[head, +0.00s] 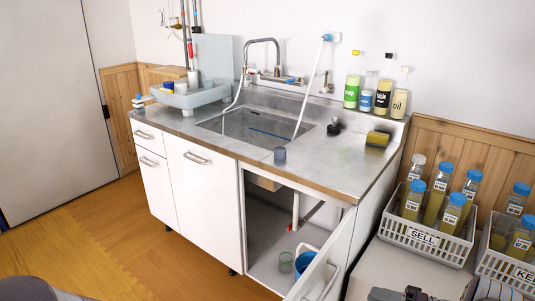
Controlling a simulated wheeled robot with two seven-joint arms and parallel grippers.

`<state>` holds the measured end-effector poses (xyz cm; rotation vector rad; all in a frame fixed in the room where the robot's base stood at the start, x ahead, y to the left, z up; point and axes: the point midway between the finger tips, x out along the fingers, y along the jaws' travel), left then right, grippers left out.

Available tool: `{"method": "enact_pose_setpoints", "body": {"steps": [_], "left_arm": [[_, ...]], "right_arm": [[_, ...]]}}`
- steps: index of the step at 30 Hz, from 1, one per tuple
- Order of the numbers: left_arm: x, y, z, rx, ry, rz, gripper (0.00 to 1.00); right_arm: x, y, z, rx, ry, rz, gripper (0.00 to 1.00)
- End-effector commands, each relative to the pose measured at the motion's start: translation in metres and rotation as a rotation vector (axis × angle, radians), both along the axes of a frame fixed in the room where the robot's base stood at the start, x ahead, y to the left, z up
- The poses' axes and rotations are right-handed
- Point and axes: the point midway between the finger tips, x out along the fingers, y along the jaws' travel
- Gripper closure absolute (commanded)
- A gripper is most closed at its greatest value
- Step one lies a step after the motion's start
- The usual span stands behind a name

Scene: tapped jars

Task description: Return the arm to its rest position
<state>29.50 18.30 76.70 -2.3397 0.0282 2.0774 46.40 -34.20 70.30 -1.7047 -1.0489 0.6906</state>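My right gripper (398,295) shows only in part at the bottom edge, low on the right, in front of the light surface that bears the crates. Its fingers are cut off or too small to tell open from shut, and I see nothing held in it. Grey parts of my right arm show at the bottom right corner. My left gripper is not in view. Several blue-capped jars stand in the white SELL crate (424,240), one with a pale cap. More blue-capped jars stand in the KEEP crate (510,268), which the right edge cuts off.
The cabinet door (322,278) below stands open towards my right arm. Floor at left is clear.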

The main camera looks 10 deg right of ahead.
Motion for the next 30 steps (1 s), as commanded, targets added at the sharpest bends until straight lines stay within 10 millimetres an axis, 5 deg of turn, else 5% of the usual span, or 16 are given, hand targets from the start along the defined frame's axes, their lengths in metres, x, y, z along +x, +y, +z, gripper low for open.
{"method": "enact_pose_setpoints", "body": {"steps": [4,6,8,12,19,22,24,30], "left_arm": [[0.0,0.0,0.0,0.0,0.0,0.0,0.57],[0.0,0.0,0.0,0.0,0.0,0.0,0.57],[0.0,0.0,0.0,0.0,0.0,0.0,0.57],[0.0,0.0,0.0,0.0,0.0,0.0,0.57],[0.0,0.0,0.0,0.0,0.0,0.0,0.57],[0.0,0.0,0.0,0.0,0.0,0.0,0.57],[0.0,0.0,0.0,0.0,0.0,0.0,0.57],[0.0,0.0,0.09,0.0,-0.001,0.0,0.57]], "right_arm": [[0.059,-0.057,-0.062,-0.598,-0.058,-0.505,0.61],[0.06,-0.08,-0.071,-0.946,0.054,-0.604,0.61],[0.037,-0.08,-0.07,-1.201,0.214,-0.58,0.61],[-0.06,-0.016,-0.038,-1.469,0.583,-0.297,0.61],[-0.16,0.091,0.017,-1.435,0.768,-0.019,0.61],[-0.18,0.133,0.044,-1.416,0.705,0.0,0.61],[-0.17,0.159,0.067,-1.447,0.542,0.012,0.61],[-0.17,0.16,0.154,-1.451,0.545,0.026,0.61]]}}
